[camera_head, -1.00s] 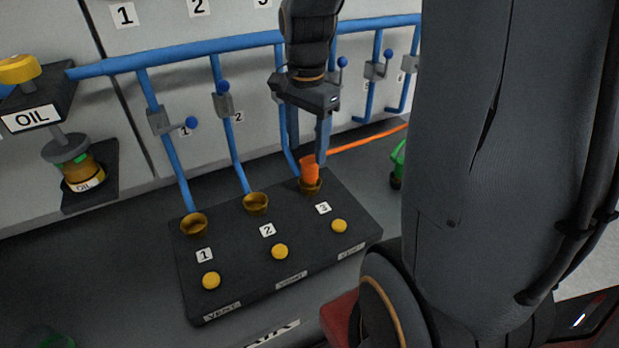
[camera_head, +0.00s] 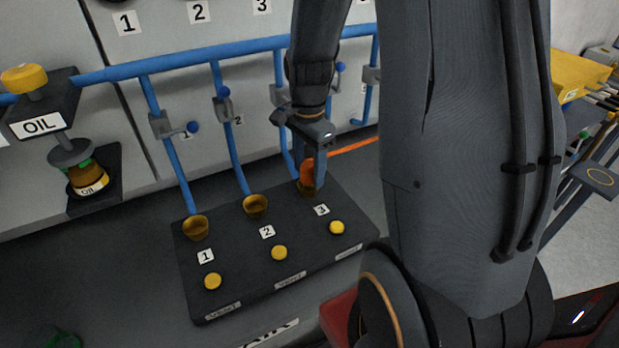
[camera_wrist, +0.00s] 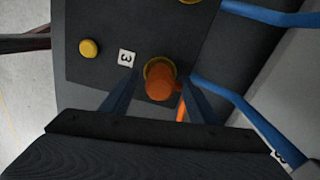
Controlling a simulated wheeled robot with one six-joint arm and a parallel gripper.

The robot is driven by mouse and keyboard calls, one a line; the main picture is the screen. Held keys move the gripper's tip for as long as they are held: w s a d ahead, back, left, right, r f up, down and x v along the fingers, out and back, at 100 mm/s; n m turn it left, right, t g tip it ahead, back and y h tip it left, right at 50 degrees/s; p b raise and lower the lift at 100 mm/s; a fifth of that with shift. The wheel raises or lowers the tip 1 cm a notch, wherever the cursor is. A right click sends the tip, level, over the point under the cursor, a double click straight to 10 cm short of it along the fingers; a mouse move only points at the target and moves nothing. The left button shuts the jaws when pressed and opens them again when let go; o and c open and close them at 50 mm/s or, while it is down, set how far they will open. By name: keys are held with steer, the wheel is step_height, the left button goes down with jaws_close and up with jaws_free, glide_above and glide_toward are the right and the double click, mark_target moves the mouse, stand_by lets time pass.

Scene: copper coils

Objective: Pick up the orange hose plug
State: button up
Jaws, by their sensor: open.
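The orange hose plug (camera_head: 306,170) stands in the brass socket at position 3 on the black panel, with an orange hose (camera_head: 352,147) running from it to the right. My gripper (camera_head: 311,176) is open and points down over the plug, one finger partly hiding it in the head view. In the wrist view, the plug (camera_wrist: 160,85) lies between the tips of my two open fingers (camera_wrist: 158,95), with the brass socket (camera_wrist: 159,67) just beyond it. Contact between fingers and plug cannot be told.
The black panel (camera_head: 235,243) has two empty brass sockets, (camera_head: 196,227) and (camera_head: 256,205), and yellow buttons. Blue pipes (camera_head: 232,155) with valves run close behind the sockets. An oil unit (camera_head: 42,125) stands at the left. A yellow case (camera_head: 580,75) is at the far right.

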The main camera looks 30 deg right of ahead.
steer(key=c, duration=1.2)
steer(key=shift+r, duration=0.1)
